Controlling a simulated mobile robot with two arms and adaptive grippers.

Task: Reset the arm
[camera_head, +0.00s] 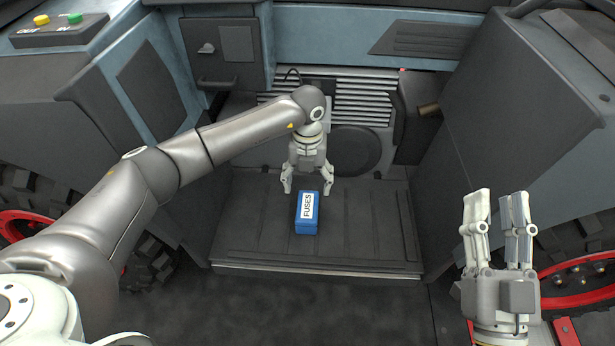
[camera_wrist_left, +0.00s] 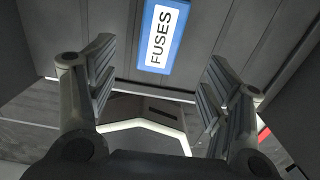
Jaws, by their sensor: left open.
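My left arm reaches in from the left of the head view, and its gripper (camera_head: 307,190) points down over the ribbed floor tray. The left gripper is open and empty. A blue box with a white label reading FUSES (camera_head: 306,213) lies on the tray just in front of the left gripper. In the left wrist view the same box (camera_wrist_left: 161,37) shows at the top, ahead of the gap between the two open fingers (camera_wrist_left: 155,90), apart from them. My right gripper (camera_head: 497,208) points up at the lower right of the head view. Its fingers are parted, with nothing between them.
The ribbed floor tray (camera_head: 360,240) lies between dark side panels. A grille (camera_head: 360,95) and round speaker-like disc (camera_head: 353,151) are behind it. A control box with yellow and green buttons (camera_head: 58,30) sits at upper left. Red wheels with black treads (camera_head: 580,280) flank both sides.

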